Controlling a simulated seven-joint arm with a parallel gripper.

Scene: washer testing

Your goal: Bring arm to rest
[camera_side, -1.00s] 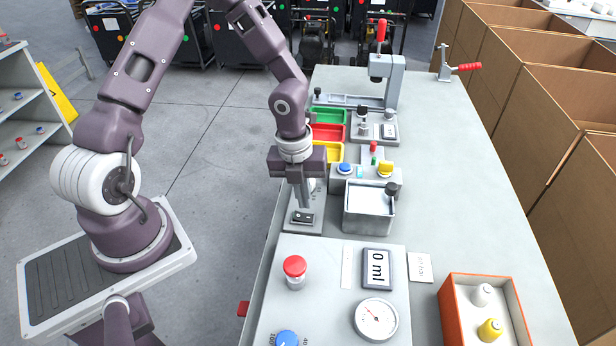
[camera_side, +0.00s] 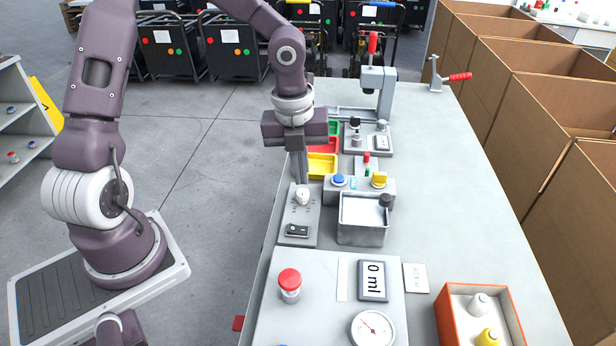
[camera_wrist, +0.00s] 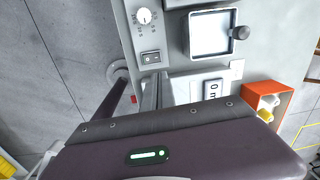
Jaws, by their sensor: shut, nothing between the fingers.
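My gripper (camera_side: 301,181) points down with its fingers together and nothing between them. It hangs at the left side of the bench, just above and behind a grey control plate (camera_side: 291,236). In the wrist view the dial (camera_wrist: 144,16) and switch (camera_wrist: 150,57) lie beyond the fingers (camera_wrist: 157,82). Whether the fingertips touch the plate is hard to tell, but a gap seems to show.
A grey open-topped box (camera_side: 362,234) with a dark knob stands right of the plate. Nearer are a red button (camera_side: 289,281), a "0 ml" display (camera_side: 373,280) and a gauge (camera_side: 373,329). An orange crate (camera_side: 441,312) holds bottles. A press (camera_side: 378,78) stands behind.

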